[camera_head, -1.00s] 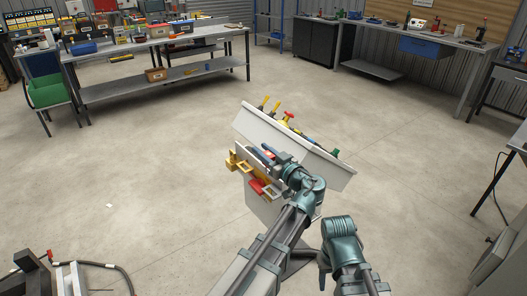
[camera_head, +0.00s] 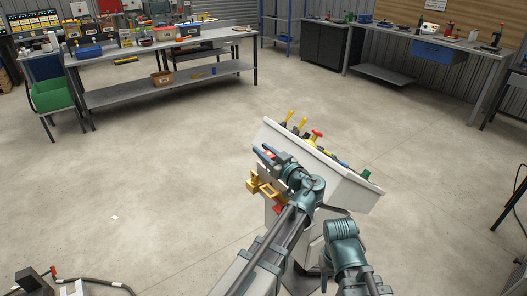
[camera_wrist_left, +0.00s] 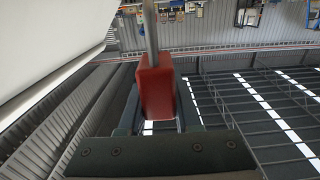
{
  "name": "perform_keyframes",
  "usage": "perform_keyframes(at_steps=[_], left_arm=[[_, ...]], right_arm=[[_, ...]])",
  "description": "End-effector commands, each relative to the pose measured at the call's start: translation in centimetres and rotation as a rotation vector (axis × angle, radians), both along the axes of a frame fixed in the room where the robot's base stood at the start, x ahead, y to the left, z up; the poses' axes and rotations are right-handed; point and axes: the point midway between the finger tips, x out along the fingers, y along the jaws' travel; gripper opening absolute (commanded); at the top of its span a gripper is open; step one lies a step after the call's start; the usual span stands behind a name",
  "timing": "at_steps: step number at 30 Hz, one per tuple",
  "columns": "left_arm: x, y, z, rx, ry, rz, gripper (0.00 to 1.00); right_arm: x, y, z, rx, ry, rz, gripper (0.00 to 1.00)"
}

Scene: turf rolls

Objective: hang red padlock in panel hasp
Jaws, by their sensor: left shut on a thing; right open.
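My left gripper (camera_head: 262,152) is shut on the red padlock (camera_wrist_left: 157,88), whose grey shackle (camera_wrist_left: 151,30) points up in the left wrist view. In the head view the gripper is over the left part of the white panel (camera_head: 352,192), and the padlock is mostly hidden between the dark fingers. Yellow brackets (camera_head: 258,187) stick out at the panel's front left, below the gripper. I cannot tell which part is the hasp, or whether the padlock touches the panel. My right arm shows at the lower right, but its gripper is out of sight.
The panel carries yellow levers (camera_head: 290,117), a red handle (camera_head: 317,134) and a green knob (camera_head: 366,174). A small red part (camera_head: 278,208) shows under my left arm. The floor between is clear.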

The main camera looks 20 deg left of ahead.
Motion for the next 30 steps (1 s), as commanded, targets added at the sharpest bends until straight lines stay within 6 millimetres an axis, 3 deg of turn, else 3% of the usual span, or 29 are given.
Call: perform_keyframes(at_steps=[8, 24, 30], left_arm=[[0.0, 0.0, -0.7, 0.0, 0.0, 0.0, 0.0], [0.0, 0.0, -5.3, 0.0, 0.0, 0.0, 0.0], [0.0, 0.0, -5.9, 0.0, 0.0, 0.0, 0.0]], right_arm=[[0.0, 0.0, -0.8, 0.0, 0.0, 0.0, 0.5], [0.0, 0.0, -5.3, 0.0, 0.0, 0.001, 0.5], [0.0, 0.0, -5.9, 0.0, 0.0, 0.001, 0.5]])
